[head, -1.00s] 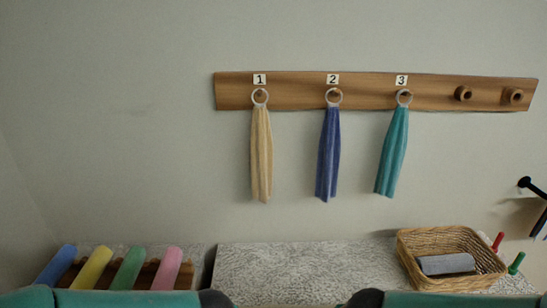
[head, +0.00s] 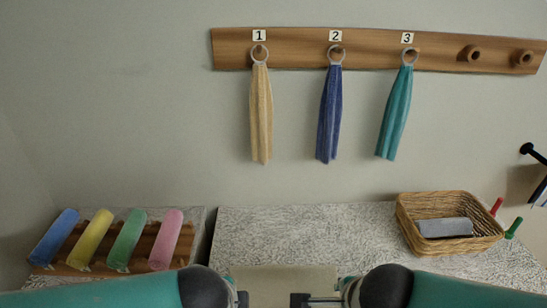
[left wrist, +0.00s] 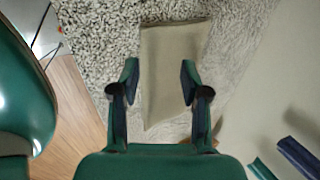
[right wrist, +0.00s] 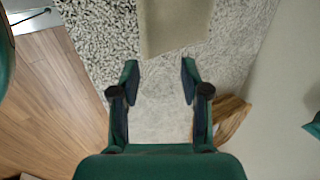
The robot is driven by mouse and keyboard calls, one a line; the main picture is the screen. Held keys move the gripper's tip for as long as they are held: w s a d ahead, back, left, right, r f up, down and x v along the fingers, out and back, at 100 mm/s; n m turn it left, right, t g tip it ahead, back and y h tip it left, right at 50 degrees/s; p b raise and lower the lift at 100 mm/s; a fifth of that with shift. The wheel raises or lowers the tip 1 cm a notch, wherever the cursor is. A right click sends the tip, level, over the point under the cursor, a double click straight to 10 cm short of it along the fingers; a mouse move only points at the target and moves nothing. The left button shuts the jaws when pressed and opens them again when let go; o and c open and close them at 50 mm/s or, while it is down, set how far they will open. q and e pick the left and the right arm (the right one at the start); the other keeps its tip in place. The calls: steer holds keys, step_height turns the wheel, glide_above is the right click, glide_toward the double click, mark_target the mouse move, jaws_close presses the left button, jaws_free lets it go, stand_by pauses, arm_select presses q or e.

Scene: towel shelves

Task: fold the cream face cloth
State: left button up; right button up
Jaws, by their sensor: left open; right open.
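The cream face cloth (head: 283,277) lies flat on the speckled counter at the bottom centre of the head view. In the left wrist view the cloth (left wrist: 172,45) is a plain rectangle, partly between and beyond the fingers of my left gripper (left wrist: 160,72). That gripper is open and empty. In the right wrist view one end of the cloth (right wrist: 172,25) lies beyond the fingertips of my right gripper (right wrist: 160,72), which is open and empty over bare counter. In the head view the cloth's near part is cut off by the frame.
A wooden peg rail (head: 300,50) holds hanging yellow (head: 261,115), blue (head: 329,115) and teal (head: 395,115) towels. A wicker basket (head: 405,230) with a grey roll (head: 445,228) stands at right. A rack of several coloured rolls (head: 127,240) stands at left, across a gap.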

arm_select(q)
steer(key=x, duration=0.6)
steer(key=shift+w+f, duration=0.15)
arm_select(e)
steer(key=x, duration=0.6)
steer(key=shift+w+f, duration=0.1)
steer(key=shift+f, duration=0.1)
arm_select(q)
steer(key=w+r+g+p, duration=0.2)
steer(key=w+r+p, duration=0.4)
steer(key=w, duration=0.3)
steer(key=w+r+g+p, duration=0.2)
steer(key=w+r+p, duration=0.4)
steer(key=w, duration=0.2)
arm_select(e)
steer(key=w+r+g, duration=0.4)
steer(key=w+r, duration=0.8)
steer(key=w, duration=0.5)
arm_select(q)
steer(key=s+r+g+p, duration=0.1)
steer(key=s+r, duration=0.1)
steer(key=s, duration=0.6)
steer(key=shift+s, duration=0.35)
arm_select(e)
steer(key=s+r+g, duration=0.1)
steer(key=s+r, duration=0.1)
steer(key=s, duration=0.6)
steer(key=shift+s, duration=0.4)
